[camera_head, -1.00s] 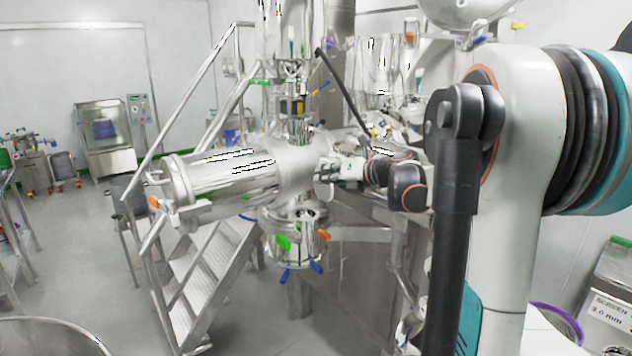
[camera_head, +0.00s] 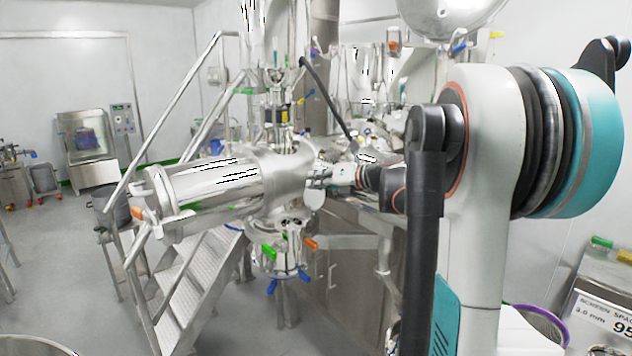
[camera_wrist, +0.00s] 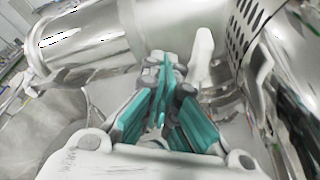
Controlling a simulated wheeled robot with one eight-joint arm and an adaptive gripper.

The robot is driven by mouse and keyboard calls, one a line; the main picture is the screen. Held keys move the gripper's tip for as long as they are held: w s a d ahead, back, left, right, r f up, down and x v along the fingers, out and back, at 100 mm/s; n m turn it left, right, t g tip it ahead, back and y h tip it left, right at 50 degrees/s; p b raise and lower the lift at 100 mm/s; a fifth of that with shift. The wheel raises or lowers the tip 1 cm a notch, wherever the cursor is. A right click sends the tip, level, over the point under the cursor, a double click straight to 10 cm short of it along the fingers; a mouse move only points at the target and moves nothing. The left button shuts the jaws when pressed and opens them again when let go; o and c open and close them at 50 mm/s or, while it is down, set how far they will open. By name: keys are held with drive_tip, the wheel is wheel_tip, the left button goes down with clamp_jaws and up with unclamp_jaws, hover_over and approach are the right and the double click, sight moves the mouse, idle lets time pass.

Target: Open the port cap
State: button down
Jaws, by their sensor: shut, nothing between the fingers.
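A pale round disc (camera_head: 315,195), which looks like the port cap, shows edge-on at the right side of a polished steel vessel (camera_head: 283,172). My gripper (camera_head: 319,178) is right at this side of the vessel, close by the disc. In the wrist view my gripper (camera_wrist: 161,68) has its teal-padded fingers together and empty. A pale lever-like piece (camera_wrist: 203,58) stands just right of the fingertips, apart from them in the picture. I cannot tell whether it belongs to the cap. The cap's hinge and seat are hidden or too small to make out.
A horizontal steel cylinder (camera_head: 205,190) extends left from the vessel. Metal stairs with handrails (camera_head: 195,270) stand left and below. In the wrist view, perforated metal (camera_wrist: 247,30) is close at the right. Open floor lies at left.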

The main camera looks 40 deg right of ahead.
drive_tip(key=shift+s, duration=0.1)
drive_tip(key=v, duration=1.2)
